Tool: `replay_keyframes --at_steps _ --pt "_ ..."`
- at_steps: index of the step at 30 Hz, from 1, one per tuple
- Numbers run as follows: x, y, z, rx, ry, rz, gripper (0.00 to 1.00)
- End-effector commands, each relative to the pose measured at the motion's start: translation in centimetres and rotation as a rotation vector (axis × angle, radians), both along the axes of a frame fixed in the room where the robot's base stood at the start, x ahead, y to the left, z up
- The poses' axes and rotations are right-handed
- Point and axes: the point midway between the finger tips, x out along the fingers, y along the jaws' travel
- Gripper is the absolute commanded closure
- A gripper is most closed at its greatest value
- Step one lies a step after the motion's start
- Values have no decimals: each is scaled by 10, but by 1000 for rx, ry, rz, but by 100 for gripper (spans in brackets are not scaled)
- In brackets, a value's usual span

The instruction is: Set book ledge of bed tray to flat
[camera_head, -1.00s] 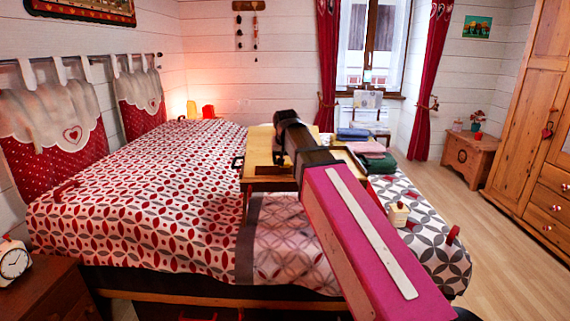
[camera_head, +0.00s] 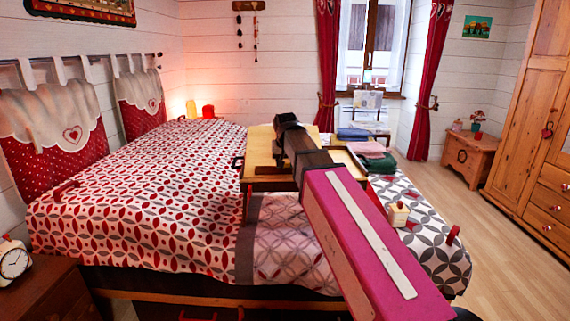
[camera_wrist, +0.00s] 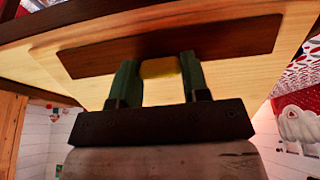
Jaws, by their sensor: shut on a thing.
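The wooden bed tray (camera_head: 256,186) stands on the bed, with its light wood book ledge (camera_head: 259,148) tilted up from it. A dark brown strip runs across the ledge; it shows close up in the wrist view (camera_wrist: 225,38). My gripper (camera_wrist: 158,75) is at the ledge, its two dark green fingers on either side of a small yellowish part (camera_wrist: 158,67) below the strip. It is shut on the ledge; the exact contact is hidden. In the head view my dark wrist and magenta arm cover the tray's middle and part of its right side.
Folded cloths (camera_head: 370,150) lie right of the tray. A small cream box (camera_head: 398,213) sits on the bed's right part. A nightstand with a clock (camera_head: 14,260) is at the lower left. The wooden floor (camera_head: 500,240) at right is clear.

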Motion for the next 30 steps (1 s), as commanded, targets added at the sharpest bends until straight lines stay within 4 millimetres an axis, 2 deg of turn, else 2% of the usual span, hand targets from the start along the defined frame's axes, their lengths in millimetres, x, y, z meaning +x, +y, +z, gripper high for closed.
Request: replay_keyframes --at_steps 3,9,20,21,23,30 --pt "9 1 0 -3 90 -2 81" --pt "12 1 -2 -7 208 -1 81" --pt "10 0 -2 -7 229 0 81" --pt "10 0 -2 -7 229 0 48" --pt "10 0 -2 -7 228 0 32" --pt "10 0 -2 -8 228 0 32"
